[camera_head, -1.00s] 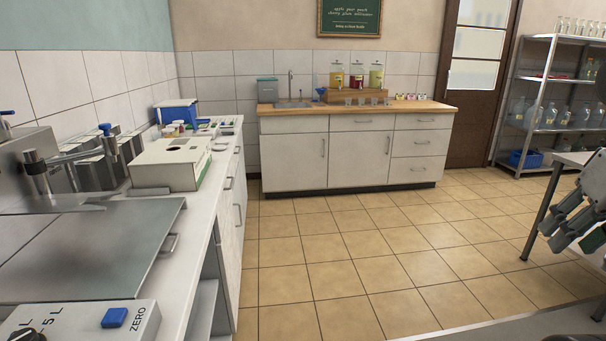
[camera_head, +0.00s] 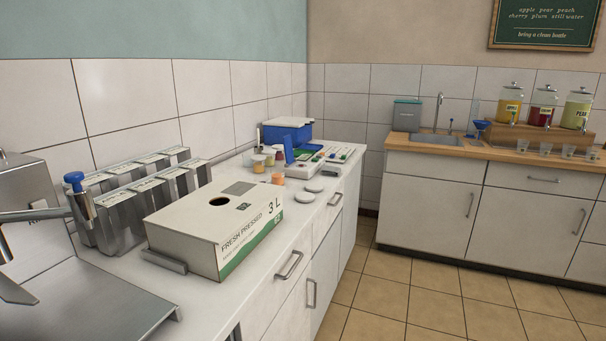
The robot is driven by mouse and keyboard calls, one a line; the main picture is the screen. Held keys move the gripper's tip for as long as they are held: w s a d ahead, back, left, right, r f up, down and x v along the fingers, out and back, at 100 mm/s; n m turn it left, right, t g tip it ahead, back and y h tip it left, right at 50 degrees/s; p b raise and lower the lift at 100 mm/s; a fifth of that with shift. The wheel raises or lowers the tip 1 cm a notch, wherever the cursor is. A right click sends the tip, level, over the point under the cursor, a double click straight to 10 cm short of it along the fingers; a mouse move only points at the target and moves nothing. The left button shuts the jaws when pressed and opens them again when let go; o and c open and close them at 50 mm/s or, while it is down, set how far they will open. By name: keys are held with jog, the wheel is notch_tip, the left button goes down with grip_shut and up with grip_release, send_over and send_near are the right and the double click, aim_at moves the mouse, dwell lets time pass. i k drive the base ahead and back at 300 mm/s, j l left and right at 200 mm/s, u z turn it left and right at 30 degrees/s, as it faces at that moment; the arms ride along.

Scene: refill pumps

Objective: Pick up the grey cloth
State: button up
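I cannot make out a grey cloth in this view. The nearer white counter (camera_head: 300,228) holds a white 3 L juice box (camera_head: 214,232) with a green stripe. A low grey bar (camera_head: 163,261) lies at the box's near left edge; it looks rigid. My gripper is not in view.
Steel containers (camera_head: 120,222) line the wall behind the box. A blue box with a white lid (camera_head: 287,131), small jars (camera_head: 258,163) and white discs (camera_head: 306,197) sit farther along. A wooden-topped counter (camera_head: 480,150) has a sink (camera_head: 437,139) and drink dispensers (camera_head: 543,104). Tiled floor (camera_head: 420,300) is clear.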

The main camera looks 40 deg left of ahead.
aim_at(327, 170)
jog(key=i+u, duration=0.25)
jog(key=i, duration=0.15)
jog(key=i+l+u, duration=0.5)
jog(key=i, duration=0.2)
jog(key=i+l+u, duration=0.15)
jog(key=u, duration=0.25)
jog(key=i+l+u, duration=0.25)
jog(key=u, duration=0.2)
jog(key=i+l+u, duration=0.25)
jog(key=u, duration=0.15)
jog(key=i+l+u, duration=0.1)
jog(key=l+u, duration=0.6)
jog(key=l, duration=0.2)
jog(key=l+u, duration=0.3)
jog(key=l, duration=0.2)
jog(key=i+l, duration=0.05)
